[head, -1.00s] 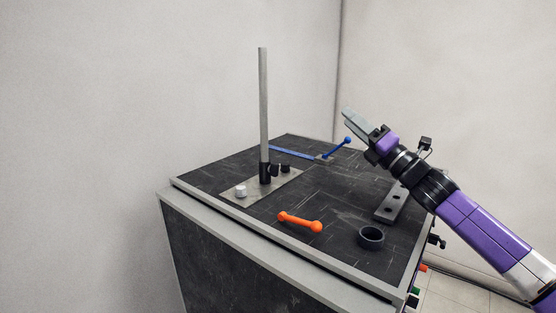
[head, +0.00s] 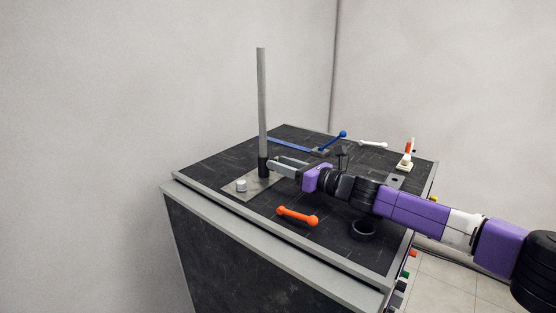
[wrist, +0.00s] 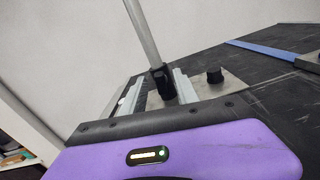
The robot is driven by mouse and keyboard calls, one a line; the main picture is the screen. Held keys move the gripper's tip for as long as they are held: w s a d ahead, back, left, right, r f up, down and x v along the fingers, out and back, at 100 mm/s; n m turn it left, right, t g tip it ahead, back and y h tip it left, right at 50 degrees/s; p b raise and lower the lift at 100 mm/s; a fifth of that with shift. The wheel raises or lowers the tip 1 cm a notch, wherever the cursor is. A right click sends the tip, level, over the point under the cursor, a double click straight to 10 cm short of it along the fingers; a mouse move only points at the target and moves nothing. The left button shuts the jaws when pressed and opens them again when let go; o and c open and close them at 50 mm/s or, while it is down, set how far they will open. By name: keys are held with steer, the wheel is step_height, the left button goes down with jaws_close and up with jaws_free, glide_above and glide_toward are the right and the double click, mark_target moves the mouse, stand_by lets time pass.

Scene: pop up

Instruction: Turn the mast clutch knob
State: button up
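The grey mast (head: 262,100) stands upright on a light plate (head: 237,195) at the table's left side. A black clutch collar (head: 263,167) is at its foot; it also shows in the wrist view (wrist: 162,82). The clutch knob on the collar's right side is hidden by my gripper in the head view. My gripper (head: 273,161) is low beside the collar, coming from the right. In the wrist view its two fingers (wrist: 160,77) are apart, with the collar showing between them. I cannot tell whether they touch the knob.
A white-topped knob (head: 241,186) sits on the plate's front. A separate black knob (wrist: 215,76) stands right of the fingers. An orange handle (head: 297,215), black ring (head: 362,231), blue lever (head: 332,142) and white handle (head: 373,144) are on the dark tabletop.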

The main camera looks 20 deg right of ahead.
steer(key=shift+w+a, duration=0.4)
steer(key=shift+w, duration=0.2)
steer(key=shift+c, duration=0.3)
jaws_close()
steer(key=shift+f+m+b, duration=0.1)
steer(key=shift+m+b, duration=0.35)
steer(key=shift+m, duration=0.35)
steer(key=shift+w+d+m+b, duration=0.15)
steer(key=shift+m+b, duration=0.15)
steer(key=shift+m, duration=1.3)
